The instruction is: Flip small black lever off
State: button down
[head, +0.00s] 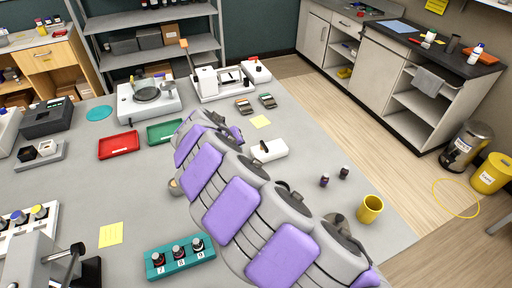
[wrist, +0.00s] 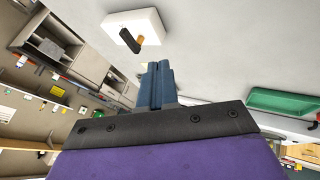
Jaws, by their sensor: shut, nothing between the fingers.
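A white box (head: 270,151) sits on the grey table, just right of my purple-and-grey arm in the head view. A small black lever (head: 264,146) sticks up from it. In the wrist view the white box (wrist: 146,20) is at the top, with the black lever (wrist: 128,40) and a small orange-brown part beside it. My gripper (wrist: 159,68) shows in the wrist view with its blue fingers together and empty. The fingertips point toward the box and appear apart from it. In the head view my arm hides the fingers.
A green tray (head: 166,132) and a red tray (head: 119,146) lie left of my arm. Small dark bottles (head: 324,181) and a yellow mug (head: 370,209) stand to the right. Bare table surrounds the box's right side.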

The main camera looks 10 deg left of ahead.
aim_at(264, 148)
jog(key=b+x, duration=0.2)
jog(key=x, duration=0.7)
jog(key=shift+w+d+f, duration=0.15)
jog(key=shift+d+f, duration=0.05)
jog(key=shift+f, duration=0.1)
jog(key=w+d, duration=0.1)
jog(key=d, duration=0.1)
jog(key=w+d+b, duration=0.1)
jog(key=shift+w+d, duration=0.3)
jog(key=shift+d, duration=0.1)
jog(key=shift+a, duration=0.15)
jog(key=shift+a, duration=0.1)
